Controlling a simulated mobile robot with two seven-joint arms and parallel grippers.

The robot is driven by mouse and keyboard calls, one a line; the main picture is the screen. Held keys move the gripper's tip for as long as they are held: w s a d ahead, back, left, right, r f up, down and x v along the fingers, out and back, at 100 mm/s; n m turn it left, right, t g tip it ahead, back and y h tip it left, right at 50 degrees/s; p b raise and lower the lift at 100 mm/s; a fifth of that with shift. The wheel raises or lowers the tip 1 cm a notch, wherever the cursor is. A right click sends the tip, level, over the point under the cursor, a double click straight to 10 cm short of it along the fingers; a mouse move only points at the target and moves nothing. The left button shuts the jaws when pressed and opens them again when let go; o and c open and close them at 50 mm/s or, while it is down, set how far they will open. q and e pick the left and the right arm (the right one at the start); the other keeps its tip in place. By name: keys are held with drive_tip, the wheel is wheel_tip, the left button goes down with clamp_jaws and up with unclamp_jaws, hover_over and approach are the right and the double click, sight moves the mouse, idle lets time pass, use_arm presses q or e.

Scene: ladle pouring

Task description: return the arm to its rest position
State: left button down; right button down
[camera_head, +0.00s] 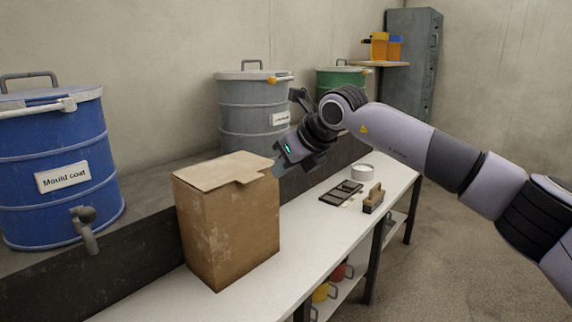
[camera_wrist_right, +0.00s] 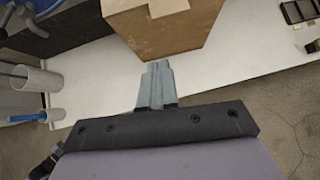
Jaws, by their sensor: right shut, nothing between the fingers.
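My right arm comes in from the right in the head view and reaches over the white bench (camera_head: 305,225). Its gripper (camera_head: 277,168) is beside the upper right edge of a cardboard box (camera_head: 230,220), and the box hides part of the fingertips. In the right wrist view the gripper's fingers (camera_wrist_right: 156,84) are together with nothing between them, and the box (camera_wrist_right: 165,32) stands beyond them. I cannot tell from these views whether the fingers touch the box. My left gripper is not in view.
A blue drum (camera_head: 55,165) labelled "Mould coat" with a tap stands at left. A grey drum (camera_head: 245,115) and a green drum (camera_head: 335,78) stand behind. A dark tray (camera_head: 341,192), a brush (camera_head: 373,198) and a white round container (camera_head: 361,173) are on the bench. Floor at right is open.

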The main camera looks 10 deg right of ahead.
drive_tip(key=s+a+f+m+g+y, duration=0.1)
drive_tip(key=s+a+f+m+y, duration=0.35)
drive_tip(key=s+a+y, duration=0.3)
drive_tip(key=s+a+f+m+g+y, duration=0.1)
drive_tip(key=s+a+f+m+y, duration=0.2)
drive_tip(key=s+a+f+y, duration=0.4)
drive_tip(key=s+d+f+m+t+h, duration=0.2)
drive_tip(key=d+f+m+t+h, duration=0.4)
drive_tip(key=m, duration=0.6)
drive_tip(key=s+d+f+m+t+h, duration=0.3)
drive_tip(key=d+f+m+t+h, duration=0.25)
drive_tip(key=f+m, duration=0.5)
drive_tip(key=s+d+f+m+g+h, duration=0.3)
drive_tip(key=s+d+f+m, duration=0.25)
drive_tip(key=s, duration=0.25)
drive_tip(key=s+d+f+m+g+h, duration=0.2)
drive_tip(key=s+d+f+m+g, duration=0.2)
drive_tip(key=s+f, duration=0.3)
wheel_tip(320, 180, up, 12)
drive_tip(key=s+d+p, duration=0.1)
drive_tip(key=p, duration=1.4)
drive_tip(key=shift+s+d+r, duration=0.15)
drive_tip(key=shift+s+d, duration=0.05)
drive_tip(key=shift+s, duration=0.1)
